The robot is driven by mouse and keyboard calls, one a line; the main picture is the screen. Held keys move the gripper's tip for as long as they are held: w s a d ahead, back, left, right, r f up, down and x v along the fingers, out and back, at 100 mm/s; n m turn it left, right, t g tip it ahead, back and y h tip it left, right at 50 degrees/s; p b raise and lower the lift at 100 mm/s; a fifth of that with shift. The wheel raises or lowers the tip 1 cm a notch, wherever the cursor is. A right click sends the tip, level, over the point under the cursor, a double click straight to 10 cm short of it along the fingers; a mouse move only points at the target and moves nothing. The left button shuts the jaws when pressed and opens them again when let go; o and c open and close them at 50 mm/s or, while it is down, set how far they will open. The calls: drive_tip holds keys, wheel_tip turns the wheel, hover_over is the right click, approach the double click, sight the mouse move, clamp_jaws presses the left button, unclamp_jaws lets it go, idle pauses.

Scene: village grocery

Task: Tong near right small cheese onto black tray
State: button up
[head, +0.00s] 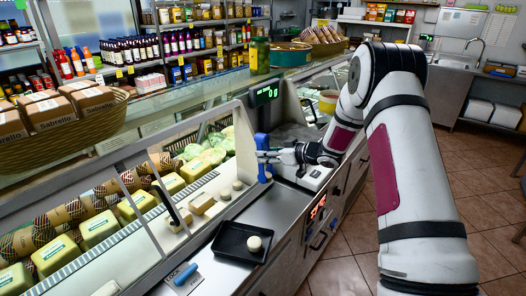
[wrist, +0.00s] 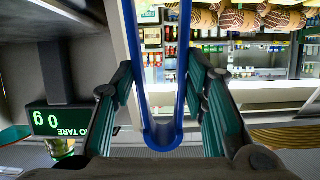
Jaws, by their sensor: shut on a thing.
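My gripper (head: 270,155) is shut on blue tongs (head: 262,147), held upright above the counter beside the display case. In the wrist view the bend of the tongs (wrist: 163,138) lies between the fingers. The tong tips are small in the head view, and I see no cheese in them. The black tray (head: 222,251) lies on the steel counter with one small round pale cheese (head: 254,243) on it.
A scale display (head: 264,95) reading 0 g stands behind my gripper. A blue-handled thing (head: 186,274) lies left of the tray. Steel counter between tray and gripper is clear.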

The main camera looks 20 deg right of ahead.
drive_tip(key=s+d+p, duration=0.3)
drive_tip(key=s+d, duration=0.1)
drive_tip(key=s, duration=0.2)
drive_tip(key=shift+d+r, duration=0.2)
drive_tip(key=shift+r, duration=0.25)
